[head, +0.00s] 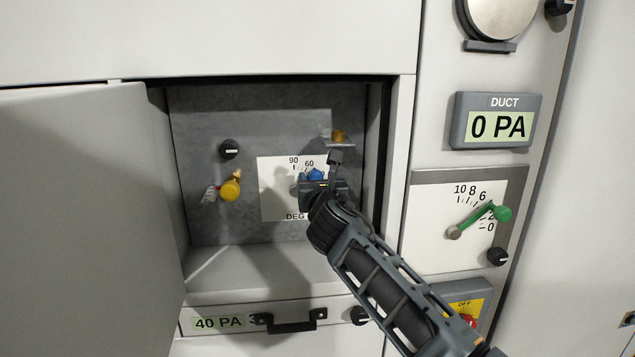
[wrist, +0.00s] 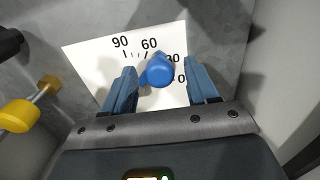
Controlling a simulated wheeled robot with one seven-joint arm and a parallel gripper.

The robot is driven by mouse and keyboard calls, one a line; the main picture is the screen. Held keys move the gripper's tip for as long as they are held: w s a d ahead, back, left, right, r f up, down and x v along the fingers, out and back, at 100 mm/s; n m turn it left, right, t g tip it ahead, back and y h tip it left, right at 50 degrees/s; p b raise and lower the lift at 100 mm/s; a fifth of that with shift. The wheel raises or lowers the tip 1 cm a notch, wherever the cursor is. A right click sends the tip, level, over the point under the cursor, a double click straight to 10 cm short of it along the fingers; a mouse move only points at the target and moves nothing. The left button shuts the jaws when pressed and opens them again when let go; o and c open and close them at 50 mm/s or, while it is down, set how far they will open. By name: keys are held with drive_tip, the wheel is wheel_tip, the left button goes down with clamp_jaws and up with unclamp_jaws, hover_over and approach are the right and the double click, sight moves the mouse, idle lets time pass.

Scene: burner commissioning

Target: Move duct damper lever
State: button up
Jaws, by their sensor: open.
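A lever with a blue knob (head: 316,174) stands on a white dial plate marked in degrees (head: 277,205), inside the open cabinet recess. In the wrist view, the blue knob (wrist: 157,71) sits between the two fingers, near the 60 and 30 marks, and hides part of the scale. My gripper (wrist: 160,82) is open around the knob, with a gap visible on the right side; contact on the left is hard to tell. In the head view, my gripper (head: 324,186) covers much of the dial and the lever arm.
A yellow-knobbed valve (head: 230,190) and a black knob (head: 229,149) are on the recess wall at left. The open door (head: 85,215) bounds the left. A green lever (head: 500,213) and a duct display reading 0 PA (head: 497,126) are on the right panel.

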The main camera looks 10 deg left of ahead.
drive_tip(key=shift+c, duration=0.4)
clamp_jaws()
